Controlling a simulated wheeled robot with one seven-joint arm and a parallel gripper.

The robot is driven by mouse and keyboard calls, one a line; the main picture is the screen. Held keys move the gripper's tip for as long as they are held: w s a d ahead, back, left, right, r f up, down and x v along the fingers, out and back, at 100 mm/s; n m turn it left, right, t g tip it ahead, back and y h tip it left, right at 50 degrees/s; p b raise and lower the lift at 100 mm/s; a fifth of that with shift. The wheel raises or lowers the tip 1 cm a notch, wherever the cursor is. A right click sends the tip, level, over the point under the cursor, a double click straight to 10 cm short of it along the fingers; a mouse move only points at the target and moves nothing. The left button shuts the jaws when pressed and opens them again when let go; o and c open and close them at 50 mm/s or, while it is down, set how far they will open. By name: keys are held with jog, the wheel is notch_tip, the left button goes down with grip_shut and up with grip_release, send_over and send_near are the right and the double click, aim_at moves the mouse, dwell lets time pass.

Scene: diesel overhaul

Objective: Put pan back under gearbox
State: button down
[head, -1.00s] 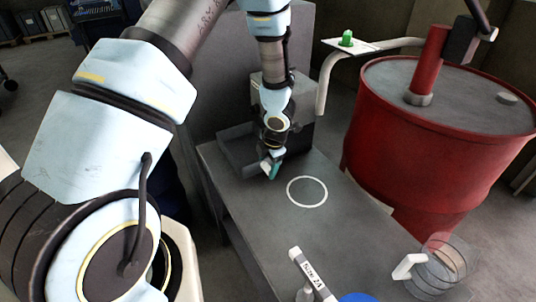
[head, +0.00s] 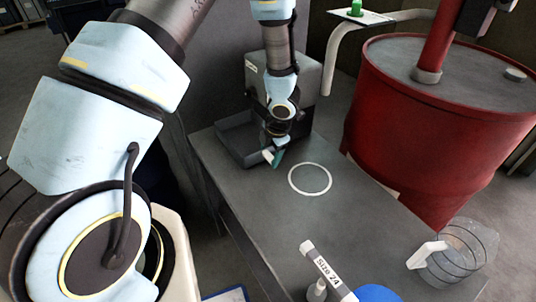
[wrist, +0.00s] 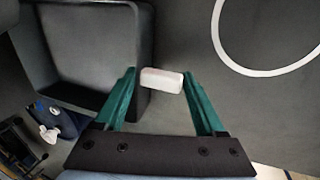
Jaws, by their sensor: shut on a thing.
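The pan is a dark grey shallow open tray (head: 228,153) on the bench, beside the grey box-shaped gearbox (head: 308,72). In the wrist view the pan's wall (wrist: 146,62) fills the left side, and its inside looks empty. A white handle (wrist: 162,80) sticks out by the pan's near wall. My gripper (wrist: 159,76) has its green fingers on either side of this handle and is shut on it. In the head view my gripper (head: 272,157) is low over the bench at the pan's right end. My arm hides part of the pan and gearbox.
A white ring (head: 310,179) is marked on the grey bench (head: 270,215), with clear surface around it. A label tube (head: 325,268), a blue round thing (head: 377,293) and a clear jug (head: 462,250) are near the front. A red drum (head: 430,120) stands to the right.

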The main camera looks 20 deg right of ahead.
jog(key=shift+f, duration=0.1)
grip_release()
jog(key=a+v, duration=0.1)
jog(key=v, duration=1.1)
jog(key=w+a+r+m+t+h, duration=0.2)
jog(key=w+a+r+m+h, duration=0.1)
jog(key=w+a+r+m, duration=0.5)
jog(key=s+a+r+m+g, duration=0.1)
jog(key=s+a+m, duration=0.2)
jog(key=a, duration=0.4)
jog(key=s+a+r+m+g+y, duration=0.1)
jog(key=s+a+r+m, duration=0.1)
jog(key=a+m, duration=0.4)
jog(key=s+a+r+m+g+y, duration=0.1)
jog(key=s+a+m, duration=0.3)
jog(key=a, duration=0.5)
jog(key=shift+r+p, duration=0.3)
jog(key=shift+p, duration=0.05)
